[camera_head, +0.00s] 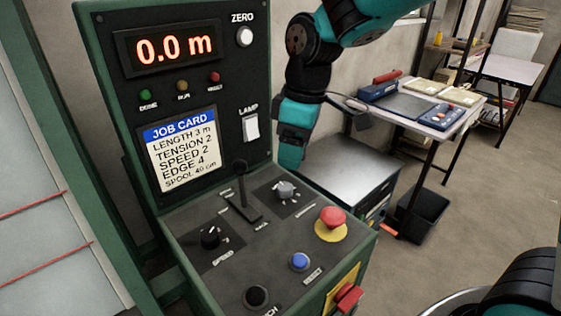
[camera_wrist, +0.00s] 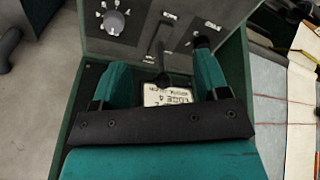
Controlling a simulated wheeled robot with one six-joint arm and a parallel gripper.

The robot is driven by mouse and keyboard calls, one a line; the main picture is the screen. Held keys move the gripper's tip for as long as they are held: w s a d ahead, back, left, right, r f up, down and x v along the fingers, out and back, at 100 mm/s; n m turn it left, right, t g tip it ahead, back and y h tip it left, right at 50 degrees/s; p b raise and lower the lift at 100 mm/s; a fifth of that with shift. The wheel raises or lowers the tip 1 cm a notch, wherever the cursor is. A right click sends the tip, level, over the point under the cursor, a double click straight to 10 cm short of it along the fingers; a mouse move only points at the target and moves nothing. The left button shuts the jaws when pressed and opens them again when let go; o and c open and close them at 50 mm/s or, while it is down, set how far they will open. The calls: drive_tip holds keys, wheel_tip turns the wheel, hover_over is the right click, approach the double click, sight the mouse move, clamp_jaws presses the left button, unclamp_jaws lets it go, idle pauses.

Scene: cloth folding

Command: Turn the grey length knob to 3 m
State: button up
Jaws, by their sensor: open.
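The grey length knob (camera_head: 286,190) sits on the sloped console panel, right of the black lever. In the wrist view the grey knob (camera_wrist: 113,22) is at the upper left, outside my fingers, with white marks around it. Its exact setting is too small to read. My gripper (camera_head: 291,157) is above the panel's back right part, apart from the knob. In the wrist view my gripper (camera_wrist: 160,70) is open, its two teal fingers spread and nothing held. The job card (camera_head: 183,151) reads "LENGTH 3 m". The red display (camera_head: 174,49) reads 0.0 m.
The black lever (camera_head: 241,190) stands up left of the grey knob. A black speed knob (camera_head: 211,237), red mushroom button (camera_head: 332,217), blue button (camera_head: 299,261) and lower black knob (camera_head: 256,297) share the panel. A lamp switch (camera_head: 251,127) is on the upright face.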

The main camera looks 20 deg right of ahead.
sight(285, 186)
drive_tip(key=w+d+n+h+p, duration=0.2)
drive_tip(key=w+n+p, duration=0.1)
drive_tip(key=w, duration=0.7)
drive_tip(key=f+p, duration=0.2)
drive_tip(key=f, duration=0.6)
drive_tip(key=f+p, duration=0.2)
drive_tip(key=f, duration=0.7)
drive_tip(key=shift+s+a+f+p, duration=0.1)
drive_tip(key=shift+a+p, duration=0.1)
drive_tip(key=shift+p, duration=0.1)
drive_tip(key=shift+c, duration=0.2)
drive_tip(key=shift+m, duration=0.3)
drive_tip(key=c, duration=0.9)
